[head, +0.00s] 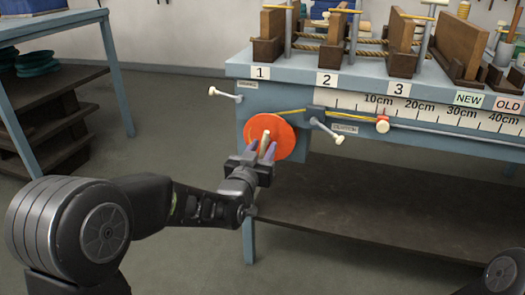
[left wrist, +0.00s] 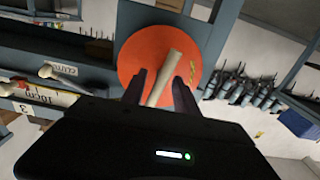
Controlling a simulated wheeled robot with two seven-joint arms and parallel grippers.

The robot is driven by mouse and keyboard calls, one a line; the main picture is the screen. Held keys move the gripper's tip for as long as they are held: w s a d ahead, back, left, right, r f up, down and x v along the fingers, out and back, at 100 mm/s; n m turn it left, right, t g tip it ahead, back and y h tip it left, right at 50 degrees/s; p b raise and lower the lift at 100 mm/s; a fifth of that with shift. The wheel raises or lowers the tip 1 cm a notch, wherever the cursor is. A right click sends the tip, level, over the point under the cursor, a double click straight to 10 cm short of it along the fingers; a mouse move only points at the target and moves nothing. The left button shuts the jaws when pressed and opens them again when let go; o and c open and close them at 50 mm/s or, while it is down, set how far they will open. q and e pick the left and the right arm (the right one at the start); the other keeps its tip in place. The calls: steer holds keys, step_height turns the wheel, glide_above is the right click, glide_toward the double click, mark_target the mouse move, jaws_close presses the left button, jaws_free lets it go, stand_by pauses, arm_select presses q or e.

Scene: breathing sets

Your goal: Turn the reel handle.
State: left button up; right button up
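The orange reel (head: 283,135) is mounted on the front of the blue workbench below label 1. Its pale handle (head: 265,141) sticks out from the reel's face. My left gripper (head: 267,151) is in front of the reel, with its fingers pointing at it. In the left wrist view the orange reel (left wrist: 150,48) is ahead, and the pale handle (left wrist: 165,75) lies between the two spread fingers (left wrist: 160,88). A gap shows on the handle's right side; contact on its left side is unclear. My right gripper is not in view.
White-tipped levers (head: 225,90) and (head: 327,131) stick out on either side of the reel. A yellow tape runs right to a red-orange slider (head: 382,124) by the ruler (head: 430,110). A lower shelf (head: 370,205) lies beneath the bench.

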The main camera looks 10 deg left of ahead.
arm_select(q)
jaws_close()
stand_by(0.3)
stand_by(0.3)
